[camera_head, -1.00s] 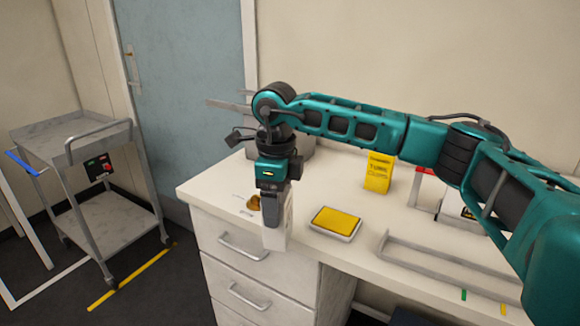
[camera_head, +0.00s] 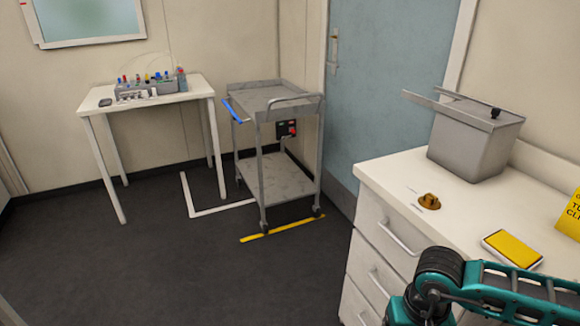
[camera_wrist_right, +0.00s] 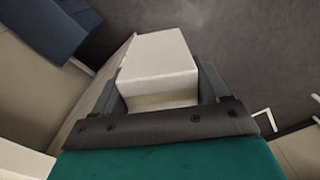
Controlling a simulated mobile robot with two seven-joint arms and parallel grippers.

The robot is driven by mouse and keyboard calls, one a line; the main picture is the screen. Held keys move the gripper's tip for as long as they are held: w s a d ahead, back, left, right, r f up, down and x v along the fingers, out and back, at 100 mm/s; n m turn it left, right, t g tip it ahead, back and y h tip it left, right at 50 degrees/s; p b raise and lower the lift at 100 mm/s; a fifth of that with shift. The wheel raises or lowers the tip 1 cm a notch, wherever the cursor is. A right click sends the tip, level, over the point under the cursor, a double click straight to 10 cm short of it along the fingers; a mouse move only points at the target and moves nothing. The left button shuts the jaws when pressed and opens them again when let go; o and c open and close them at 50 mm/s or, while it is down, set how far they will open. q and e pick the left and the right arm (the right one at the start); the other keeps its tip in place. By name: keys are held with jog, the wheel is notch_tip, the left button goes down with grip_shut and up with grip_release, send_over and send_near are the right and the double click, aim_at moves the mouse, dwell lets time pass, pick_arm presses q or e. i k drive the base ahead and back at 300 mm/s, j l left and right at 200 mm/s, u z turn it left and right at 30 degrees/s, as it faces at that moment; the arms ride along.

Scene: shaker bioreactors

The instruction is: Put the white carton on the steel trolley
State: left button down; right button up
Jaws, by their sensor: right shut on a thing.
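The steel trolley (camera_head: 275,180) stands against the back wall left of the blue door, with a bare top tray and a bare lower shelf. The white carton (camera_wrist_right: 158,65) shows in the right wrist view between the fingers of my right gripper (camera_wrist_right: 160,88), which is shut on it. In the head view only part of my right arm shows at the bottom right; the gripper and carton are out of that picture. My left gripper is in neither view.
A white bench with drawers (camera_head: 385,245) stands at the right, holding a grey lidded bin (camera_head: 470,145), a brown object (camera_head: 429,201) and a yellow-topped box (camera_head: 511,249). A small white table (camera_head: 150,95) with bottles stands left of the trolley. The dark floor (camera_head: 150,270) before the trolley is clear.

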aim_at(276, 106)
jog(key=i+u, duration=0.1)
jog(key=u, duration=0.35)
jog(key=i+u, duration=0.15)
jog(key=u, duration=0.3)
jog(key=i+l+u, duration=0.95)
jog(key=i+l, duration=0.85)
jog(key=l, duration=0.15)
jog(key=i+l, duration=0.3)
jog(key=l, duration=0.15)
jog(key=i+l, duration=0.65)
jog(key=l, duration=0.3)
